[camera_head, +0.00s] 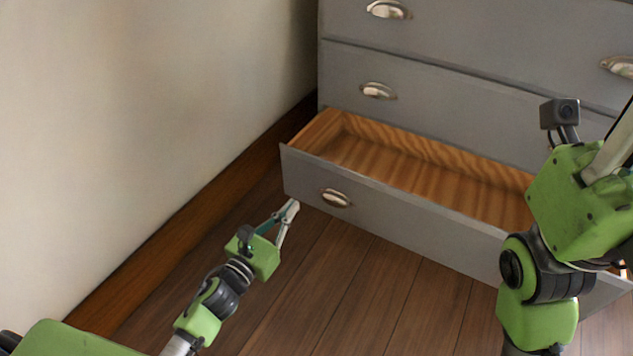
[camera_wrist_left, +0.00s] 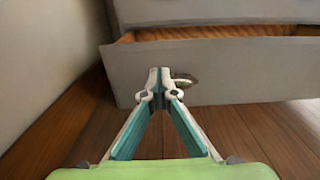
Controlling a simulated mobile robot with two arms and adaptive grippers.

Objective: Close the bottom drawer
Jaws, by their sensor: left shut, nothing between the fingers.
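The bottom drawer (camera_head: 400,217) of a grey dresser is pulled out, and its empty wooden inside (camera_head: 420,168) shows. A metal cup handle (camera_head: 336,198) sits on the left part of its front. My left gripper (camera_head: 292,207) is shut and empty, low in front of the drawer's left end, left of the handle. In the left wrist view the shut fingertips (camera_wrist_left: 159,75) overlap the drawer front (camera_wrist_left: 235,72), partly in front of the handle (camera_wrist_left: 184,81). I cannot tell whether they touch. My right arm covers the drawer's right part; its fingers are not visible.
The upper drawers of the dresser (camera_head: 450,95) are shut. A pale wall (camera_head: 140,110) with a brown baseboard (camera_head: 190,235) runs close along the left. The wooden floor (camera_head: 350,290) in front of the drawer is clear.

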